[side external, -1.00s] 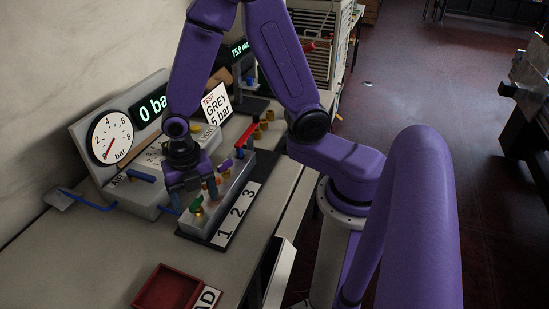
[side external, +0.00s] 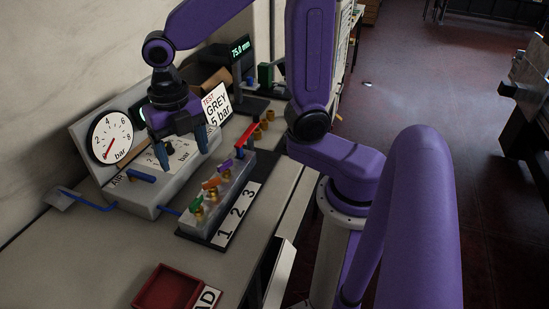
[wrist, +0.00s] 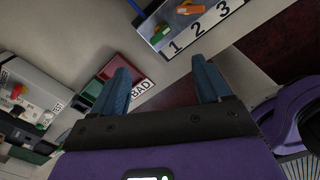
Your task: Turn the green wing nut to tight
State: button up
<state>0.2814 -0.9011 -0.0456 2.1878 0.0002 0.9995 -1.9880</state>
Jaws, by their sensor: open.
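The green wing nut (side external: 197,203) sits on its brass fitting at the near end of the grey manifold block (side external: 226,205), beside number 1. In the wrist view the green nut (wrist: 160,31) shows at the top, its wings slanted; I cannot tell how tight it is. An orange wing nut (side external: 210,184) and a purple one (side external: 239,154) stand farther along the block. My gripper (side external: 183,148) is open and empty, raised above the gauge box, up and behind the nuts. In the wrist view its two blue fingers (wrist: 163,80) are well apart.
A dial gauge (side external: 110,137) and a display reading 0 bar stand at the back left. A card (side external: 216,104) reads TEST GREY 5 bar. A red tray (side external: 152,292) with a BAD label is in front.

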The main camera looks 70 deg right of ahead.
jog(key=s+d+f+m, duration=0.1)
jog(key=s+d+m, duration=0.1)
jog(key=s+m, duration=0.6)
jog(key=s+d+f+m, duration=0.1)
jog(key=s+d+m, duration=0.2)
jog(key=s+m, duration=0.6)
jog(key=shift+d, duration=0.3)
dwell(0.5)
dwell(0.3)
dwell(1.9)
